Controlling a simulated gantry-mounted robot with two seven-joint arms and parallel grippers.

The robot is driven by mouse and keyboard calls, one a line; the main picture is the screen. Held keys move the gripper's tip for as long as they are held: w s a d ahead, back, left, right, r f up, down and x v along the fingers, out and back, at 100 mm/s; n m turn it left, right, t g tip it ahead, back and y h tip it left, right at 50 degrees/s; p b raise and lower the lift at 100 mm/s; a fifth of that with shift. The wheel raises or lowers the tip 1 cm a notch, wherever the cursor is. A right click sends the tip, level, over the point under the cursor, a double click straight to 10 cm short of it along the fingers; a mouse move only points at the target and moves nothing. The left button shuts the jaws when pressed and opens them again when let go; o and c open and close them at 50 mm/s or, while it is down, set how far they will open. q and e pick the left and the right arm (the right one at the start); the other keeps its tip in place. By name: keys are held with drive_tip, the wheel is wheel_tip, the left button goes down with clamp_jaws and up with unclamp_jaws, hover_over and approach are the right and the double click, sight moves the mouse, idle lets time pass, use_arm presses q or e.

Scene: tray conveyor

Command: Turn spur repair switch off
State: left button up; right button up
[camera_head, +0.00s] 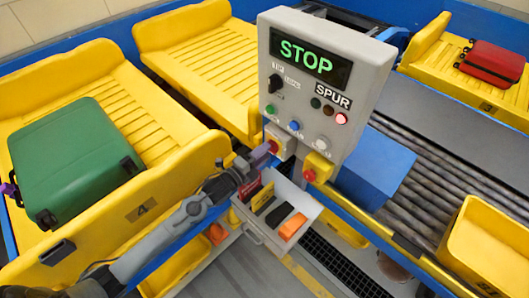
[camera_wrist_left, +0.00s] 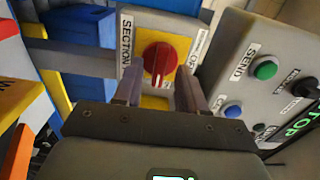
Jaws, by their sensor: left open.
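A red rotary switch (camera_wrist_left: 160,60) sits on a yellow plate on a small grey box, beside a label reading SECTION; a second label on its right is partly legible. The knob's ridge stands about upright in the wrist view. In the head view the red switch (camera_head: 272,147) is on the left side of the grey control panel (camera_head: 340,60). My left gripper (camera_head: 264,154) is close in front of it. In the wrist view my left gripper (camera_wrist_left: 158,90) is open, its fingers to either side below the knob; contact cannot be told. My right gripper is not in view.
The panel shows STOP and SPUR, with several buttons. A yellow box with a red button (camera_head: 310,176) is to the right of the switch. An open bin (camera_head: 250,222) hangs below. A green suitcase (camera_head: 72,160) lies on a yellow tray (camera_head: 185,195) at left.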

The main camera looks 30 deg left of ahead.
use_arm(q)
drive_tip(key=shift+w+d, duration=0.1)
drive_tip(key=shift+w, duration=0.35)
clamp_jaws()
drive_tip(key=shift+n+p, duration=5.25)
drive_tip(key=shift+n, duration=3.75)
